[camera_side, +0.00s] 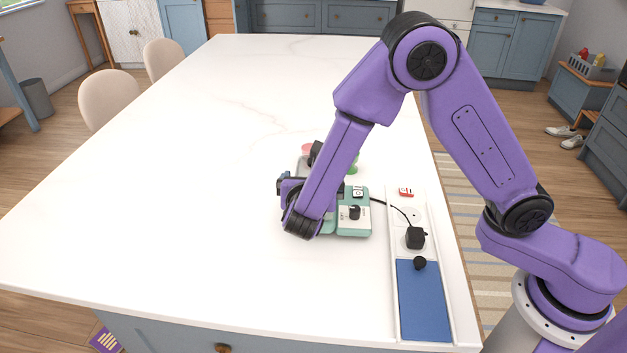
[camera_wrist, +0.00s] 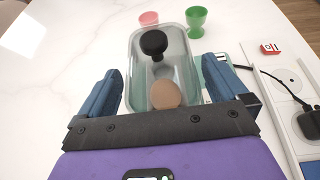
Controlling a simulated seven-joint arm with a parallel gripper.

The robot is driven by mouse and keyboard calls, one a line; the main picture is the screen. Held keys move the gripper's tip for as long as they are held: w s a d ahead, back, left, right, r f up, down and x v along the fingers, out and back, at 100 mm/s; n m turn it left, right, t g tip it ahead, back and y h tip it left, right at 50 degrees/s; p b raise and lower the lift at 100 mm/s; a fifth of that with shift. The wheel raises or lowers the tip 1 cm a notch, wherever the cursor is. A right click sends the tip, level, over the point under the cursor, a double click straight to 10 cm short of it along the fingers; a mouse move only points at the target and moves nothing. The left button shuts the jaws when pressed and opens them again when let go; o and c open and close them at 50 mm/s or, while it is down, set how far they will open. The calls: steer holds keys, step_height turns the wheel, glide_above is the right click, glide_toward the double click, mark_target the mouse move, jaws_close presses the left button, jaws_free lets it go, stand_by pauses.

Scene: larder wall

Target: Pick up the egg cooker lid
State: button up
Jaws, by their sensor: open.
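The egg cooker lid (camera_wrist: 183,62) is a clear oblong cover with a black knob (camera_wrist: 154,43) on top. In the wrist view it lies ahead of and between the fingers. My gripper (camera_wrist: 162,70) is open, with one blue finger on each side of the lid's near part; I cannot tell whether they touch it. A brown egg (camera_wrist: 165,95) shows at the lid's near end, between the fingers. In the side view the teal egg cooker (camera_side: 350,222), with a white panel and black dial, is partly hidden by my arm, as is most of the lid.
A green egg cup (camera_wrist: 196,19) and a pink one (camera_wrist: 149,18) stand beyond the lid. A black cord runs from the cooker to a plug (camera_side: 415,238) on a white strip with a blue panel (camera_side: 423,300) at right. The left of the white countertop (camera_side: 170,190) is clear.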

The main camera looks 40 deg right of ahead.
steer(key=shift+x, duration=1.1)
steer(key=c, duration=0.8)
steer(key=shift+r, duration=0.1)
steer(key=shift+r, duration=1.45)
steer(key=s+r, duration=0.2)
steer(key=s+d+r, duration=0.1)
steer(key=s+r, duration=0.1)
steer(key=r, duration=0.1)
steer(key=shift+s+d+r, duration=0.1)
steer(key=shift+s+r, duration=0.05)
steer(key=shift+r, duration=0.1)
steer(key=s+d+r, duration=0.2)
steer(key=s+r, duration=0.2)
steer(key=s, duration=0.5)
steer(key=shift+d+r, duration=0.25)
steer(key=shift+d, duration=0.15)
